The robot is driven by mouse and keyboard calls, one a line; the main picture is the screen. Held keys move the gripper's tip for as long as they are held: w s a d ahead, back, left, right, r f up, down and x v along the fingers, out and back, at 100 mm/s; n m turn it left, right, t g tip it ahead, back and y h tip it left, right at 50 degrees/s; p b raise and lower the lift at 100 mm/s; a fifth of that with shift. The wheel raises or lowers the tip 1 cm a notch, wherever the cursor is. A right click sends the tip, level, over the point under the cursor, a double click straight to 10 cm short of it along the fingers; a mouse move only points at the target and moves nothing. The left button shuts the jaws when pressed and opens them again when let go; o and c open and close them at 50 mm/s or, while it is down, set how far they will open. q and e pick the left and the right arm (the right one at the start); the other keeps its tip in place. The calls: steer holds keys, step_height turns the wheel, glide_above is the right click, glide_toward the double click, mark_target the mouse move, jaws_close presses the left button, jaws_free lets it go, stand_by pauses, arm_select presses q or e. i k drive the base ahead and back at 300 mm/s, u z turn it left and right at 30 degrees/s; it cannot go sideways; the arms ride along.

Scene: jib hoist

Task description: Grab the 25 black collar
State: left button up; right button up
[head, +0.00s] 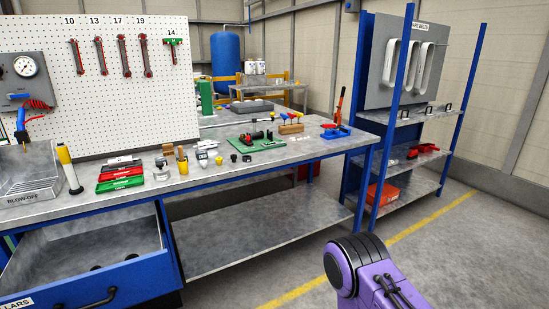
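An open blue drawer (150,272) hangs out under the left end of the workbench, and its front label shows the letters "LARS". Two small dark pieces lie at its near side, one at the middle (95,268) and one further right (131,256). They are partly hidden by the drawer front, and I cannot tell whether they are collars or read a size. Two small black pieces (240,157) also stand on the bench top, with no readable marking. Neither gripper is in view. A purple and black link of my own arm shows at the bottom right.
The metal workbench (215,177) holds red and green cases (121,177), a green mat (258,144) with a tool, and a blue vice (336,132). A pegboard (95,70) with wrenches stands behind. A blue shelf rack (408,118) is at right. The floor in front is clear.

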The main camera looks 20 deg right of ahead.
mark_target(246, 159)
steer(key=z, duration=0.75)
steer(key=i, duration=0.8)
steer(key=z, duration=0.85)
steer(key=i, duration=1)
steer(key=u, duration=0.35)
steer(key=i, duration=0.85)
steer(key=u, duration=0.7)
